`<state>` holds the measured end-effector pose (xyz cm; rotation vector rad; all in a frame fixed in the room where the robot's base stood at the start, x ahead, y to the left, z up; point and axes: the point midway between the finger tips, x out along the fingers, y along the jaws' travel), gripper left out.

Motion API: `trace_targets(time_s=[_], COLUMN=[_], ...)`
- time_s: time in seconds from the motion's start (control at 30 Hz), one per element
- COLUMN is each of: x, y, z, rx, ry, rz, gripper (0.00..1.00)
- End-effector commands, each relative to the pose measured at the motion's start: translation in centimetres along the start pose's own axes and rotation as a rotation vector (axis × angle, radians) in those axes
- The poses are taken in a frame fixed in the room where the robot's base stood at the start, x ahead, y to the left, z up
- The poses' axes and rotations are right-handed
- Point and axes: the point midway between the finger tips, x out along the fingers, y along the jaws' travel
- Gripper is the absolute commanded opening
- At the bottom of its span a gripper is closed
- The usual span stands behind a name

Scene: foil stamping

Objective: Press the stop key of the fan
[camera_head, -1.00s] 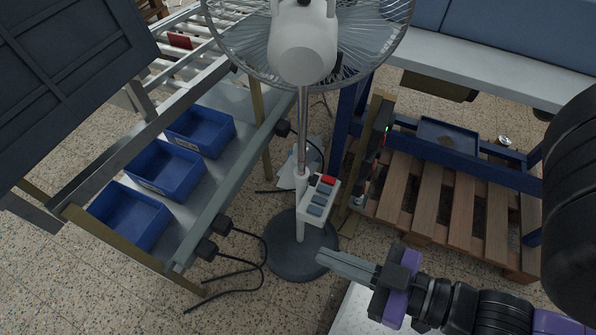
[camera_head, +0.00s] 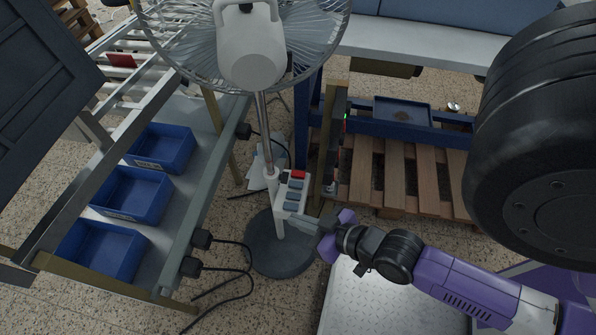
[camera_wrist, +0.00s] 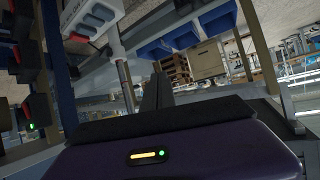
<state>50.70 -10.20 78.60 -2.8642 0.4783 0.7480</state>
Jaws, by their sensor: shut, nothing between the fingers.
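The fan (camera_head: 251,45) stands upright on a pole with a round dark base (camera_head: 262,262). Its white control box (camera_head: 281,196) on the pole carries a red key (camera_head: 298,175) at the top and several grey-blue keys (camera_head: 294,186) below. The control box also shows at the top left of the wrist view (camera_wrist: 108,14), with the red key (camera_wrist: 77,37) at its end. My gripper (camera_head: 296,218) is shut and empty, its tips close to the lower end of the box, below the red key. I cannot tell whether they touch it. In the wrist view the closed fingers (camera_wrist: 158,92) point away from the box.
A roller table frame with blue bins (camera_head: 132,194) stands at the left. A blue-framed bench with a wooden pallet (camera_head: 400,175) is at the right behind. Black cables (camera_head: 240,285) lie on the floor left of the fan base.

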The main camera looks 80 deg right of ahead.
Motion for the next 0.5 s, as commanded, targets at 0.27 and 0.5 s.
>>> trace_targets(time_s=[0.27, 0.5], x=[9.3, 14.0], y=[10.1, 17.5], z=[2.5, 1.0], rx=[0.301, 0.577], ry=[-0.166, -0.225], rz=[0.175, 0.186], gripper=[0.0, 0.0])
